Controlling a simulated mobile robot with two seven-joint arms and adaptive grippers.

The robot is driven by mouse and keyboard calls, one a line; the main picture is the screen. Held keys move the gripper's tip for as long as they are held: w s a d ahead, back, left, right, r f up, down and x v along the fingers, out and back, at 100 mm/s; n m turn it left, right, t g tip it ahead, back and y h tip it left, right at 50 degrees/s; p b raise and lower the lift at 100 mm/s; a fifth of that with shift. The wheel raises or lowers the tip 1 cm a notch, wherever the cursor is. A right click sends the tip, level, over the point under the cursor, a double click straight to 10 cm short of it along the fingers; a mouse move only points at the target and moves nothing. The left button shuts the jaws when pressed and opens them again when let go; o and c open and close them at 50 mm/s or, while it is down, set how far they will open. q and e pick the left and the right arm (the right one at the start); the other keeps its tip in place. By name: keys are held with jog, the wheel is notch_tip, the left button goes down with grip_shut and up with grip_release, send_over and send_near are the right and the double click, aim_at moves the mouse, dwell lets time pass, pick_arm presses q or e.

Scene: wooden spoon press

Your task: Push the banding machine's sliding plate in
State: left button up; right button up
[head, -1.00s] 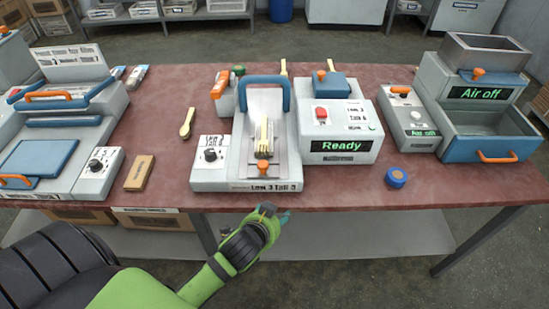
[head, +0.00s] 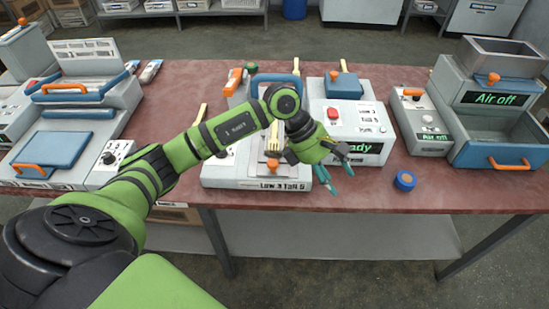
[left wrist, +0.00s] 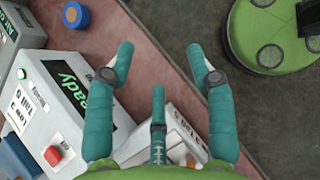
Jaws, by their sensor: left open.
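The banding machine (head: 225,176) stands at the table's front edge, with a blue arched handle (head: 262,80) at its back. My left arm crosses in front of it and hides most of its sliding plate and the wooden spoons on it. The plate's orange front knob (head: 272,166) shows just below my wrist. My left gripper (head: 341,179) is open and empty, above the table's front edge in front of the Ready box (head: 370,122). In the left wrist view its teal fingers (left wrist: 163,55) are spread, with the machine's front corner (left wrist: 160,120) beyond them. My right gripper is out of view.
A blue tape roll (head: 405,180) lies right of my gripper. The control box (head: 423,124) and the Air off machine (head: 495,125) stand further right. A blue-lidded machine (head: 55,150) is at the left. The floor in front of the table is free.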

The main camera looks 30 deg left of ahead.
aim_at(273, 162)
pick_arm(q)
jog(key=a+y, duration=0.2)
jog(key=a, duration=0.3)
jog(key=a+r+g+y, duration=0.1)
jog(key=a+y, duration=0.1)
jog(key=a, duration=0.4)
jog(key=a+y, duration=0.3)
jog(key=a, duration=0.2)
jog(key=shift+a+r+m, duration=0.2)
jog(key=shift+r+m, duration=0.05)
jog(key=shift+m, duration=0.05)
jog(key=shift+a, duration=0.25)
notch_tip(273, 162, down, 6)
jog(key=shift+r+p, duration=0.1)
jog(key=shift+p, duration=1)
jog(key=shift+f, duration=0.6)
grip_shut()
